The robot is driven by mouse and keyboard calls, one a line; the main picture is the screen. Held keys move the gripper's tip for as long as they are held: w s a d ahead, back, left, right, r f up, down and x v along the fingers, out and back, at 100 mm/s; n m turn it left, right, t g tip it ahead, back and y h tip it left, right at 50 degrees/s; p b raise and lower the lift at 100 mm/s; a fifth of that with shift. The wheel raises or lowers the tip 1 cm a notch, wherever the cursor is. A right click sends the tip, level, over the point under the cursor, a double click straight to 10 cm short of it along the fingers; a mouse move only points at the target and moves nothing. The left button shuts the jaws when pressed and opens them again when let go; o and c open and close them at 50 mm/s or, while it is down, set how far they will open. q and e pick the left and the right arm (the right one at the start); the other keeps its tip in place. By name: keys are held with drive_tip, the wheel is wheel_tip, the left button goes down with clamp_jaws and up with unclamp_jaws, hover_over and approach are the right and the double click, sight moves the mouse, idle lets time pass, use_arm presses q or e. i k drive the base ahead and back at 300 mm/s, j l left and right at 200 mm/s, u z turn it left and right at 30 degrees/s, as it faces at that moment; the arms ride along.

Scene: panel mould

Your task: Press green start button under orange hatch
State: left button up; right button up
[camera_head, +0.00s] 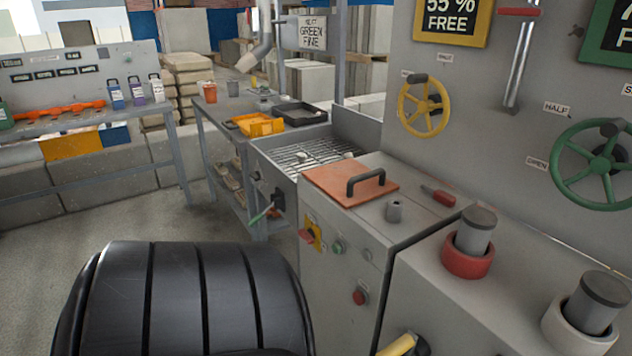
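The orange hatch (335,190) is a flat lid with a black arched handle (366,181). It lies shut on top of a grey cabinet (400,232) right of the picture's middle. On the cabinet's front face, below the hatch, is a small green button (338,247). A red rotary switch on a yellow plate (312,233) is to its left. A grey round button (367,255) is to its right, and a red button (360,297) is lower down. Neither of my grippers shows in this view.
Yellow (424,106) and green (600,165) handwheels are on the wall panel. A grating (310,155) is behind the hatch. Open floor (190,225) lies left of the cabinet.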

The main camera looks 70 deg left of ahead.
sight(337, 248)
drive_tip(key=u, duration=2.05)
